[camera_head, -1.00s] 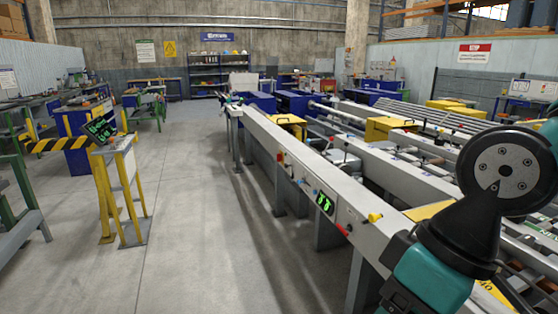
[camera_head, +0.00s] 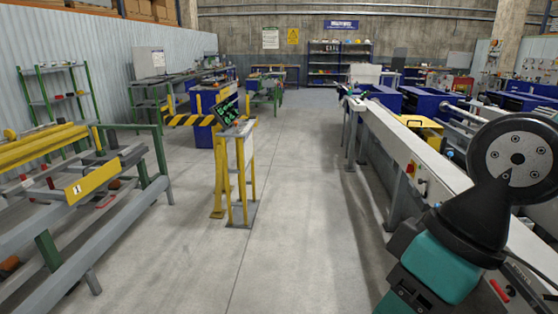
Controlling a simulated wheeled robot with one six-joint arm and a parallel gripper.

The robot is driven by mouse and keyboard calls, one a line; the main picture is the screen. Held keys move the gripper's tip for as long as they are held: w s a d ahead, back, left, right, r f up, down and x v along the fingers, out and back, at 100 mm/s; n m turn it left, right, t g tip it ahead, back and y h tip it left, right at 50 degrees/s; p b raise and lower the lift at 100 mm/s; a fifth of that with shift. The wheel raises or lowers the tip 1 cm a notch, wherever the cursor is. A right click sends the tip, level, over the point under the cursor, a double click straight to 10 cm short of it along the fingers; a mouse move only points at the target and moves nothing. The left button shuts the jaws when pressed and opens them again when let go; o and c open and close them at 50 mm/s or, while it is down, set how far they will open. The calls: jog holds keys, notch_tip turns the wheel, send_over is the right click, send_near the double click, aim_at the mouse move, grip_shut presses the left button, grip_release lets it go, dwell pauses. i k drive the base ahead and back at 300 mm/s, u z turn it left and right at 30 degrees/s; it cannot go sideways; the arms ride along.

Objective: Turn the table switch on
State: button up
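The long pale runout table (camera_head: 390,138) runs along the right side, from the back down to the lower right corner. Small controls sit on its side face, among them a red and yellow one (camera_head: 411,168). They are too small to tell which is the table switch or how it is set. My arm covers part of the table's near side. My gripper is not in view; only my arm's teal and black links show at the right.
A yellow stand with a green-lit screen (camera_head: 229,110) stands left of the middle, with a striped barrier (camera_head: 190,119) beside it. A grey rack with a yellow beam (camera_head: 90,188) fills the left. The concrete floor (camera_head: 300,200) between stand and table is clear.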

aim_at(410, 169)
jog(key=u, duration=0.45)
jog(key=i, duration=2.25)
jog(key=z, duration=0.7)
jog(key=i, duration=1.8)
jog(key=z, duration=0.85)
